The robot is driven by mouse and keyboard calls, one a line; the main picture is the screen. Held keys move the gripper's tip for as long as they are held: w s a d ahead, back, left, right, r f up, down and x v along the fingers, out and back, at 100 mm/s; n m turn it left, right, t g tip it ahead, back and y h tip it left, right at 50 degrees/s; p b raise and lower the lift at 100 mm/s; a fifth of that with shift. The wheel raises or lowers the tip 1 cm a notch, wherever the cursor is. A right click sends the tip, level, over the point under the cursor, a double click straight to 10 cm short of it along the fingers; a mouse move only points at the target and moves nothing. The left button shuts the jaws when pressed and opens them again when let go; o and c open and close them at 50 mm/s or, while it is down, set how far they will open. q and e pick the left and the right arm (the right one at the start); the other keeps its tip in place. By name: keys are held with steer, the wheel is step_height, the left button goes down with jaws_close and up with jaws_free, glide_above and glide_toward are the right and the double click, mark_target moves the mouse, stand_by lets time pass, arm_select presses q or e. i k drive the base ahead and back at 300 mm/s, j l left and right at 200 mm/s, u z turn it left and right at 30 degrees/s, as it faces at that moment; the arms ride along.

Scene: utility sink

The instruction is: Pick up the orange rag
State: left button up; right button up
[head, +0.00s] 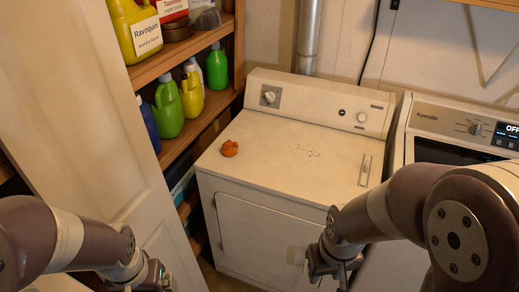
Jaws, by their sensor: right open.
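The orange rag (229,148) lies crumpled on the left part of the white dryer's top (262,165). Nothing touches it except the surface beneath. My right gripper (328,274) is low in front of the dryer, to the right of and below the rag in the picture, well apart from it. It is open and I see nothing in it. My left gripper (150,280) is at the bottom edge, left of the dryer and partly cut off. Its jaws are too unclear to read.
A wooden shelf (160,68) with bottles, among them a green one (168,108), stands left of the dryer. A second machine (455,128) stands at right. A small metal handle piece (365,170) and dark specks lie on the dryer top. A pale door (75,100) is at left.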

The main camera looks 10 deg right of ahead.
mark_target(229, 148)
steer(key=i+z, duration=0.3)
steer(key=i, duration=0.15)
steer(key=i+z, duration=0.25)
steer(key=i, duration=0.25)
steer(key=i+j+z, duration=0.3)
steer(key=i, duration=0.15)
